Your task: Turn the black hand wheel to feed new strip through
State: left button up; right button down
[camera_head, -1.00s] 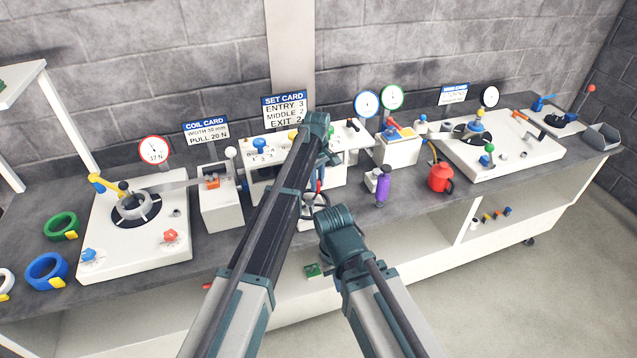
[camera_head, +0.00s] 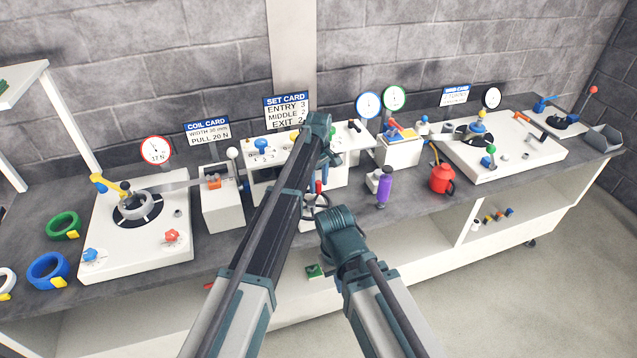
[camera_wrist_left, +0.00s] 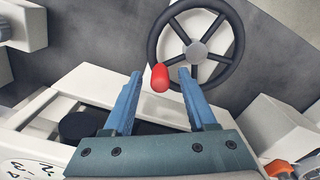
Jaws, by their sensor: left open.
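The black hand wheel (camera_wrist_left: 235,48) has a grey hub and spokes and fills the top middle of the left wrist view. Its red handle knob (camera_wrist_left: 160,78) stands out from the rim toward the camera. My left gripper (camera_wrist_left: 160,73) is open, with one blue finger on each side of the red knob and gaps visible. I cannot tell how deep the knob sits between them. In the head view the wheel (camera_head: 318,199) shows small at the bench's front, partly hidden by my arms. My right arm's forearm is in view, but its gripper is not.
The white roller unit (camera_head: 335,176) stands behind the wheel, with the set card (camera_head: 286,108) above it. A coil stand (camera_head: 155,245) is on the left.

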pick_arm(q)
notch_tip(320, 180, up, 14)
jog(key=p, duration=1.3)
jog(key=shift+f+p, duration=0.15)
jog(key=shift+p, duration=0.2)
jog(key=s+a+m, duration=0.3)
jog(key=s+a, duration=0.3)
jog(key=s, duration=0.4)
jog(key=s+a+m, duration=0.3)
jog(key=s+a, duration=0.3)
jog(key=s, duration=0.5)
jog(key=s+a+m, duration=0.3)
jog(key=s+a, duration=0.3)
jog(key=s, duration=0.4)
jog(key=s+d+f+m+y+b, duration=0.1)
jog(key=s+d+f+m+b, duration=0.2)
jog(key=d, duration=0.8)
notch_tip(320, 180, down, 4)
jog(key=s+b, duration=0.2)
jog(key=b, duration=0.2)
jog(key=shift+s+m, duration=0.25)
jog(key=shift+m, duration=0.15)
jog(key=shift+f, duration=0.1)
